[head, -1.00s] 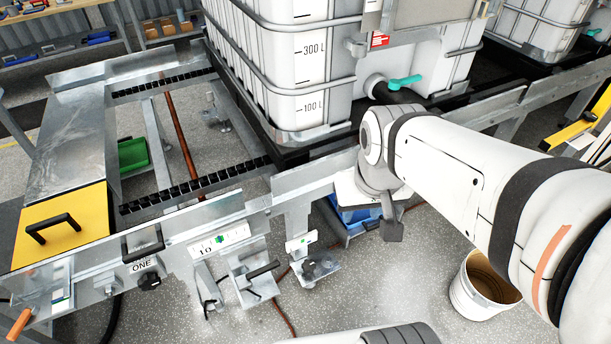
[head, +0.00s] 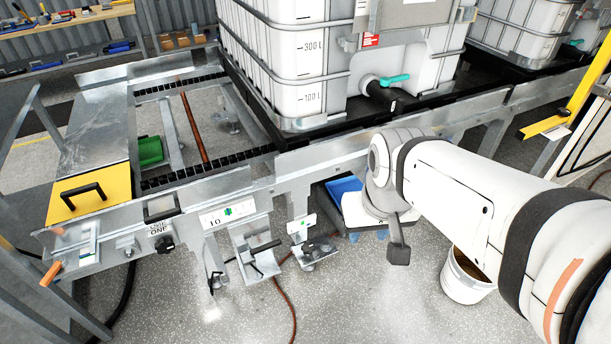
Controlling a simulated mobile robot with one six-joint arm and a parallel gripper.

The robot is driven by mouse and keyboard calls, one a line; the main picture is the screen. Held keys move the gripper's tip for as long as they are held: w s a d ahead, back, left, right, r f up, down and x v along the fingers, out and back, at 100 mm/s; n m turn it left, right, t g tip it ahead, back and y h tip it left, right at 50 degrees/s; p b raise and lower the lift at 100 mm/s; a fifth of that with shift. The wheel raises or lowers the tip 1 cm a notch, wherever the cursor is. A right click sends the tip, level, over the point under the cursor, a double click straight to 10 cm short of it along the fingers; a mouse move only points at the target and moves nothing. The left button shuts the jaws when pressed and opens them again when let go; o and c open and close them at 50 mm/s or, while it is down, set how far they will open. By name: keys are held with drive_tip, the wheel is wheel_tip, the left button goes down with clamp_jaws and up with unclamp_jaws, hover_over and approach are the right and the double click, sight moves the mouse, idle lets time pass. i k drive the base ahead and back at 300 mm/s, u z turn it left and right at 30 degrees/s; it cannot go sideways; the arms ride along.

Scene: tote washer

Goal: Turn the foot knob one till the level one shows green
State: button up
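A black knob (head: 164,243) sits on the front rail just below a label reading ONE. To its right, a white strip (head: 227,214) marked 10 carries a green patch. Further right, a small white plate (head: 301,225) with a green spot hangs above a metal foot (head: 313,251) with a dark part on it. I cannot tell which of these is the foot knob or the level. My arm reaches in from the right, and a dark grey piece (head: 398,243) hangs from its end, apart from the knob. My gripper's fingers cannot be made out.
A caged white tank (head: 310,60) with a teal-handled valve (head: 394,80) stands on the conveyor. A metal bracket with a black bar (head: 258,250) projects below the rail. A bucket (head: 466,278) stands under my arm. The floor in front is mostly clear.

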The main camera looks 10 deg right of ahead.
sight(307, 247)
drive_tip(key=u, duration=0.15)
drive_tip(key=i, duration=0.85)
drive_tip(key=z, duration=0.05)
